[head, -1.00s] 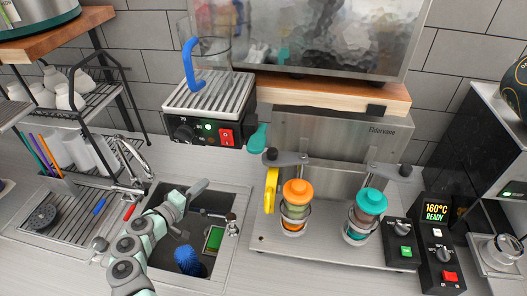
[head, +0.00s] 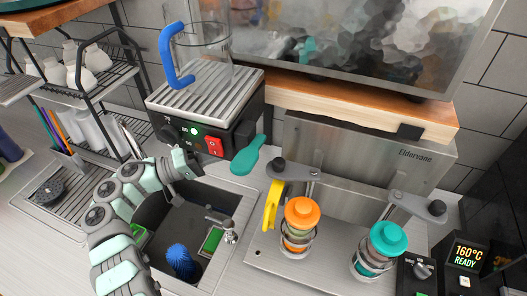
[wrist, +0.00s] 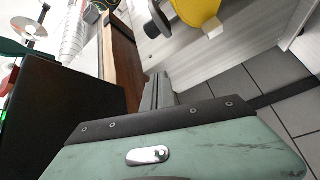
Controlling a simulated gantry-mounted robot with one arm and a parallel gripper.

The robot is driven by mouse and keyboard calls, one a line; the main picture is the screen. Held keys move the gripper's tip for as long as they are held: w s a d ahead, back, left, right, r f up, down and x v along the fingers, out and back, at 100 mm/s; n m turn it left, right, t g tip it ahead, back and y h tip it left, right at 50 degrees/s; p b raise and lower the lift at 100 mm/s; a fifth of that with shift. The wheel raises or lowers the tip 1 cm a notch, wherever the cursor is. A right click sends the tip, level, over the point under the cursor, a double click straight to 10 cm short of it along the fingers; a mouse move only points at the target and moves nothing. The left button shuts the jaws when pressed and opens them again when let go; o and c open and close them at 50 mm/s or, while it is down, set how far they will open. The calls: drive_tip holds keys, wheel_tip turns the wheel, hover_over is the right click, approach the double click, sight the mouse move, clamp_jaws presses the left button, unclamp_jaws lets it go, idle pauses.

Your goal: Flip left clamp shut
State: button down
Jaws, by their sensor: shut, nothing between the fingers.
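The cup sealer (head: 370,150) stands right of the sink. Its left clamp (head: 293,171) is a flat grey lever with a dark knob at its left end, beside and behind the orange-lidded cup (head: 301,222). The right clamp (head: 415,205) is a similar lever by the teal-lidded cup (head: 386,248). A yellow handle-like piece (head: 271,205) stands left of the orange-lidded cup. My gripper (head: 194,168) is above the back of the sink, left of and apart from the left clamp. Its closed fingers show in the wrist view (wrist: 157,92), empty.
A black heater box with a ribbed top (head: 208,92) holds a clear, blue-handled jug (head: 178,58) behind my gripper. The sink (head: 208,225) holds a blue brush (head: 180,260).

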sight(293, 169)
drive_tip(key=p+x, duration=0.2)
drive_tip(key=x, duration=0.7)
drive_tip(key=shift+d+r, duration=0.15)
drive_tip(key=shift+s+d+f+p, duration=0.15)
drive_tip(key=shift+s+f+p, duration=0.2)
drive_tip(key=shift+s, duration=0.2)
drive_tip(key=shift+s+d+f+p, duration=0.1)
drive_tip(key=shift+s+f+p, duration=0.2)
drive_tip(key=shift+s, duration=0.3)
drive_tip(key=shift+s+d+f+p, duration=0.15)
drive_tip(key=shift+s+f+p, duration=0.15)
drive_tip(key=shift+s, duration=0.25)
drive_tip(key=shift+s+t, duration=0.1)
drive_tip(key=shift+t, duration=0.2)
